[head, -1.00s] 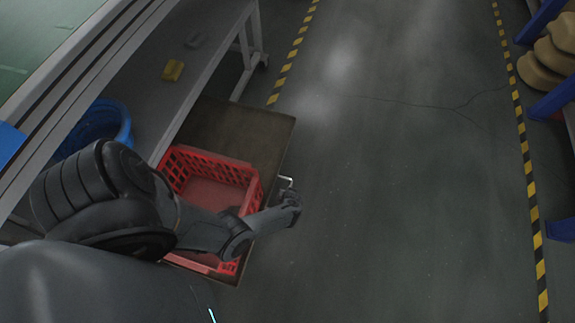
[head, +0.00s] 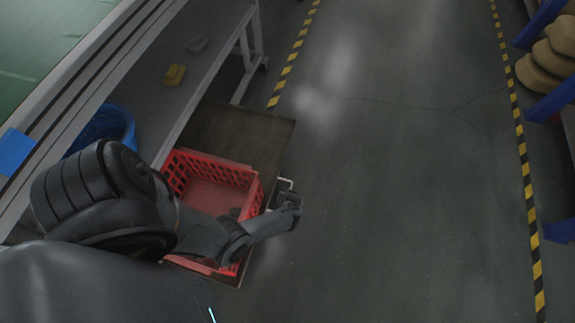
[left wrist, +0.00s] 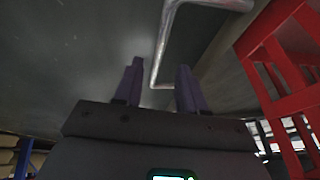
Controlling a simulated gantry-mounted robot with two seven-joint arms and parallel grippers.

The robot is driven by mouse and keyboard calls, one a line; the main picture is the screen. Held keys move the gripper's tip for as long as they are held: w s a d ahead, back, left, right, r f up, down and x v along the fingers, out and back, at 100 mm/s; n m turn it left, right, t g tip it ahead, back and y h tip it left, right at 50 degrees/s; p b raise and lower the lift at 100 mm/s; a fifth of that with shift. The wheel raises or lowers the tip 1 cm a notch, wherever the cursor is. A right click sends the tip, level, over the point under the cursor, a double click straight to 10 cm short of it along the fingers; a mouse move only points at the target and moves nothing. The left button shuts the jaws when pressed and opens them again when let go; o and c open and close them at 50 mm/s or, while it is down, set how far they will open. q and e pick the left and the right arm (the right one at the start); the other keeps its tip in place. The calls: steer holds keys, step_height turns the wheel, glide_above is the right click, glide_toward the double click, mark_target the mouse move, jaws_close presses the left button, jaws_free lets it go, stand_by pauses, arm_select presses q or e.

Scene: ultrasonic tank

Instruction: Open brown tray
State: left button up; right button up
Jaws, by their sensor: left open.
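The brown tray (head: 240,130) is a flat board sticking out from under the workbench at left, with a metal handle (head: 285,183) on its right edge. My left gripper (head: 292,203) is just beside this handle, at the tray's outer edge. In the left wrist view, the left gripper (left wrist: 159,88) has its two fingers apart. The bent handle bar (left wrist: 163,45) reaches down into the gap between the fingertips. Contact with the fingers cannot be told. My right gripper is not in view.
A red crate (head: 257,195) sits on the tray, partly behind my left arm. A blue tub (head: 122,122), a yellow block (head: 175,75) and a grey block (head: 197,44) are on the bench's shelf (head: 155,105). The floor right of the tray is clear.

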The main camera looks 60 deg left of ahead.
arm_select(q)
steer(key=p+v, duration=0.5)
steer(key=v, duration=0.3)
steer(key=shift+d, duration=0.1)
